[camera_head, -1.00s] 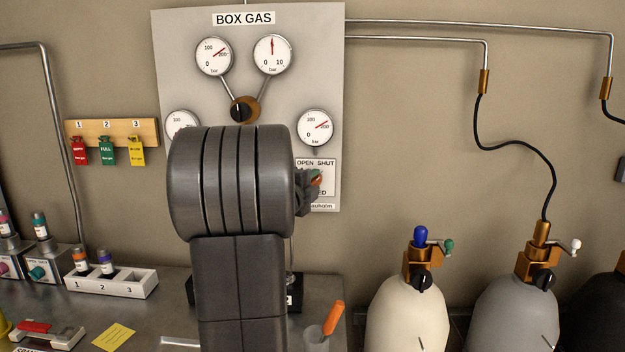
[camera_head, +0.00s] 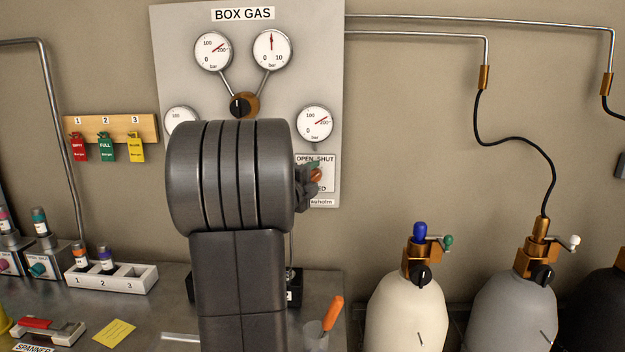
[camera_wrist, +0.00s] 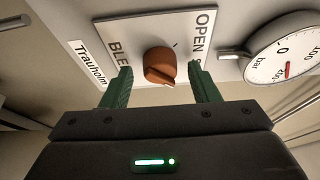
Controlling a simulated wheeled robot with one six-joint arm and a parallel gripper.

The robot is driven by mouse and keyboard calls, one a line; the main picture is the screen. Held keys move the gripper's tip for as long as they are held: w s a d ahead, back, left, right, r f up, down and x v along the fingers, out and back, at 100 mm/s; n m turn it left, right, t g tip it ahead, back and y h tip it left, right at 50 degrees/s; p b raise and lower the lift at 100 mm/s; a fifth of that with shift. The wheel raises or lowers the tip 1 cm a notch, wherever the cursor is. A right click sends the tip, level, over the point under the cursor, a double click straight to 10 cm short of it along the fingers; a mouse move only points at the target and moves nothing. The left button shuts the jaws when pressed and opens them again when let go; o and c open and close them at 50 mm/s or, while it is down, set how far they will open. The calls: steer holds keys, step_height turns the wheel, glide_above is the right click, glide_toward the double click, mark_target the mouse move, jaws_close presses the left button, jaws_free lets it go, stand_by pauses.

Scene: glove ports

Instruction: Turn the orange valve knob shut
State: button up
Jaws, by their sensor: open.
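The orange valve knob (camera_wrist: 160,67) sits on a white label plate (camera_wrist: 142,32) with partly visible words OPEN and BLE. In the wrist view my gripper (camera_wrist: 160,88) has its two green fingers apart, one on each side of the knob, with gaps between fingers and knob. How deep the fingertips reach around the knob I cannot tell. In the head view the knob (camera_head: 316,175) shows small beside my gripper, and my arm hides part of the panel. The plate there reads OPEN and SHUT along its top.
A pressure gauge (camera_wrist: 286,54) is close beside the plate. The BOX GAS panel (camera_head: 325,60) carries several gauges and a black knob (camera_head: 240,106). Gas cylinders (camera_head: 408,310) stand at the right. A cup with an orange-handled tool (camera_head: 333,312) stands on the bench below.

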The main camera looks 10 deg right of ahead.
steer(key=b+v, duration=0.1)
steer(key=v, duration=1.2)
steer(key=shift+s+b, duration=0.3)
steer(key=shift+b, duration=0.1)
steer(key=shift+w+a+r, duration=0.1)
steer(key=p+x, duration=0.2)
steer(key=x, duration=1.1)
steer(key=shift+w+d, duration=0.2)
steer(key=shift+w, duration=0.1)
